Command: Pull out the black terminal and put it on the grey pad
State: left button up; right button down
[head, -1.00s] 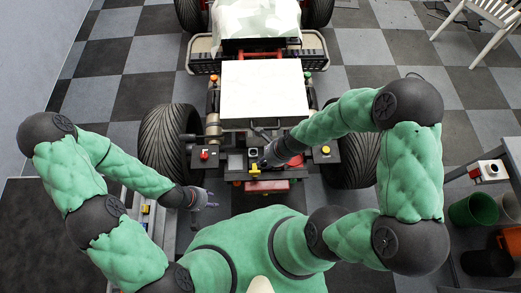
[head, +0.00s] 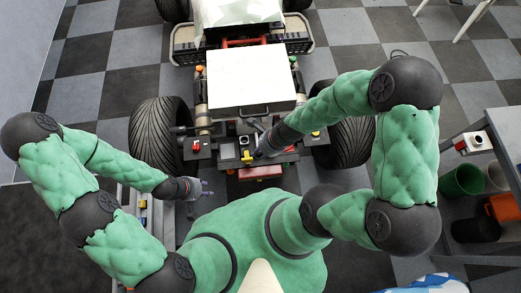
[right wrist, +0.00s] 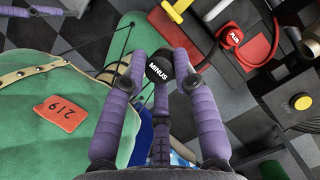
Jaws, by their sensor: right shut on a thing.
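The black terminal (right wrist: 158,69), a round cap marked MINUS, is between the purple fingers of my right gripper (right wrist: 161,84) in the right wrist view. The gripper is shut on it. In the head view my right gripper (head: 259,153) is over the front of the quad, and the terminal is too small to make out there. A grey square (head: 228,153) lies left of that gripper; I cannot tell for sure that it is the grey pad. My left gripper (head: 203,188) is empty, its fingers apart, low and left of the quad's front.
A red terminal marked PLUS (right wrist: 234,38) with a red cable is close by in the right wrist view. A yellow part (head: 247,157) is beside my right gripper. A white box (head: 252,76) stands behind. A shelf with pots (head: 460,181) is at the right.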

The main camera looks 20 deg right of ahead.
notch_tip(320, 180, up, 3)
jog(key=shift+f+p, duration=0.1)
jog(key=shift+p, duration=0.95)
jog(key=shift+f, duration=0.1)
jog(key=w+a+p, duration=0.7)
jog(key=w+a, duration=0.1)
jog(key=w, duration=0.3)
jog(key=shift+w, duration=0.35)
